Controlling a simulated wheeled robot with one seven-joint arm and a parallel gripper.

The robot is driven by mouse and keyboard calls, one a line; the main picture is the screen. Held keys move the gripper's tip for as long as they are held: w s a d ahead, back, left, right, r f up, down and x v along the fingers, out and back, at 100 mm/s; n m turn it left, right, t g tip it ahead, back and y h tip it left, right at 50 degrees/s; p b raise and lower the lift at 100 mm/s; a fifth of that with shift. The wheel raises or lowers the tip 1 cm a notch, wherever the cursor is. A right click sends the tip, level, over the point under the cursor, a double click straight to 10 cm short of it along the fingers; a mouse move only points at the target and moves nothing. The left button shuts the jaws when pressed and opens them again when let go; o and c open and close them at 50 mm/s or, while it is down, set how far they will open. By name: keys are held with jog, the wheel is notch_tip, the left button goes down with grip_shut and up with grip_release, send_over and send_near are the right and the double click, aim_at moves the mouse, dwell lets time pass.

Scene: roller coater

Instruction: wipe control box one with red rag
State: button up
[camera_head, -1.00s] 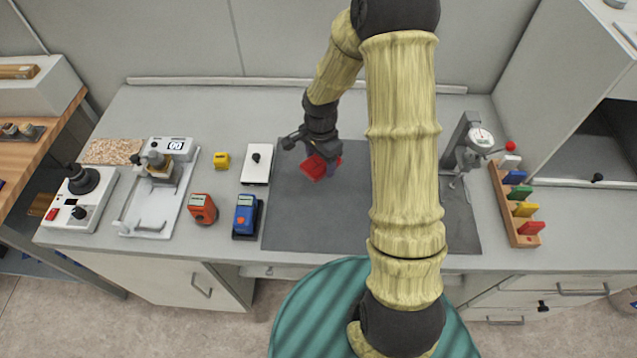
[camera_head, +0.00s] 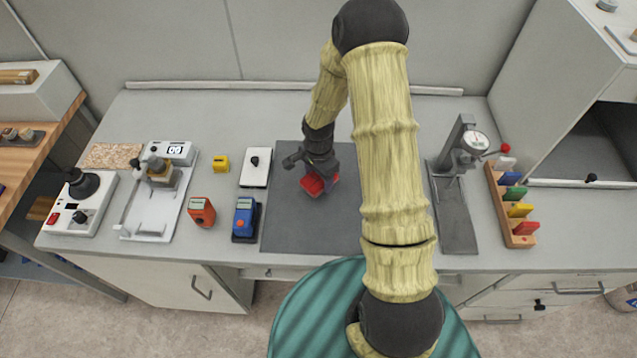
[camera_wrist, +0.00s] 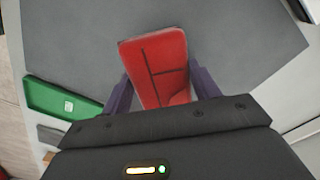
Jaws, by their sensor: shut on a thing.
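My gripper (camera_head: 316,173) is shut on a red, flat, block-like thing (camera_head: 313,185), which I take for the red rag. In the wrist view the red thing (camera_wrist: 157,65) has dark lines on its face and sits between my two purple fingers. It is over the dark grey mat (camera_head: 290,225); whether it touches the mat I cannot tell. A white box with a black knob (camera_head: 262,180) lies left of the mat. Another white box with a red switch and black knobs (camera_head: 90,217) stands at the far left. Which one is control box one is not clear.
Left of the mat stand a blue device (camera_head: 243,217), an orange device (camera_head: 201,212) and a small yellow block (camera_head: 221,163). A dial gauge stand (camera_head: 452,215) and a rack of coloured pieces (camera_head: 497,205) are at right. A green labelled thing (camera_wrist: 62,98) shows in the wrist view.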

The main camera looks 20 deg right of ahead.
aim_at(318, 178)
notch_tip(318, 178, down, 3)
jog(key=shift+a+f+p, duration=0.1)
jog(key=shift+f+p, duration=0.05)
jog(key=shift+p, duration=0.45)
jog(key=shift+f, duration=0.2)
jog(key=shift+f+b, duration=0.3)
jog(key=o, duration=1.1)
jog(key=shift+r, duration=0.1)
jog(key=shift+c, duration=0.2)
notch_tip(318, 178, up, 17)
jog(key=b, duration=0.4)
jog(key=shift+r, duration=0.2)
